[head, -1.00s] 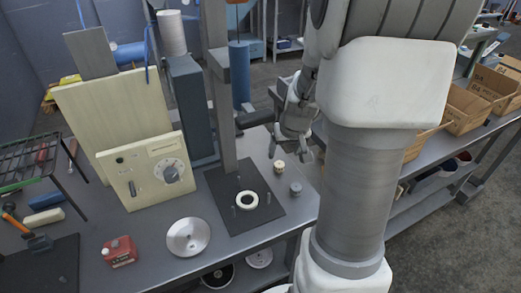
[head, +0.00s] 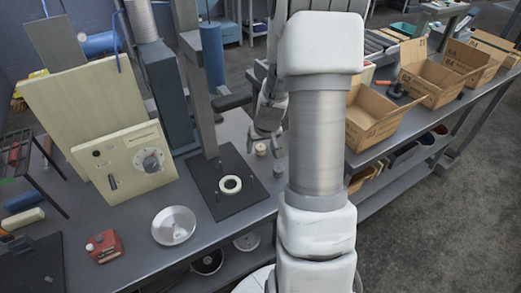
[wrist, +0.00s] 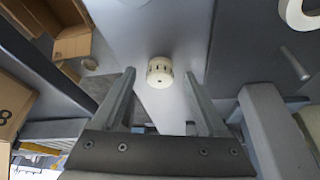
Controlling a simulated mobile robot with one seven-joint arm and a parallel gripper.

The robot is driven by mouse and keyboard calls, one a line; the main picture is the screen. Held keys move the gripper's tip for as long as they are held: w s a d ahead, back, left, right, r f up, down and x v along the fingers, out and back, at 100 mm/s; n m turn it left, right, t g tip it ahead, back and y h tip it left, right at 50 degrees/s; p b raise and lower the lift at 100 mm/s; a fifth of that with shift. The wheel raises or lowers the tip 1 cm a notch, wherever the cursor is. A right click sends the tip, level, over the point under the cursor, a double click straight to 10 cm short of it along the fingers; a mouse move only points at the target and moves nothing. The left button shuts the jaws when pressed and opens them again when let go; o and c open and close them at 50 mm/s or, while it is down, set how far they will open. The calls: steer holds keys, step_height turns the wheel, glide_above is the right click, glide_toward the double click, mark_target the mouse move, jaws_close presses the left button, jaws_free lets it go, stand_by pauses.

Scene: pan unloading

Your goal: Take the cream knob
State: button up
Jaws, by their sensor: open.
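The cream knob (head: 261,149) stands on the grey bench top, just right of the dark square plate. In the wrist view the cream knob (wrist: 160,72) is a short, round piece with dark slots around its side. It appears centred between my two fingertips. My gripper (wrist: 160,78) is open and empty, its fingers pointing toward the knob; I cannot tell how far off it still is. In the head view my gripper (head: 265,135) is close behind and above the knob, partly hidden by my arm.
A dark plate (head: 211,203) with a cream ring (head: 230,184) and upright pins lies left of the knob. A grey knob (head: 278,171) stands close by, beside my arm. A metal dish (head: 173,225) and a red box (head: 104,246) lie further left. Cardboard bins (head: 375,118) line the right.

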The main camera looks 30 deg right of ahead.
jaws_close()
stand_by(0.3)
steer(key=shift+r, duration=0.1)
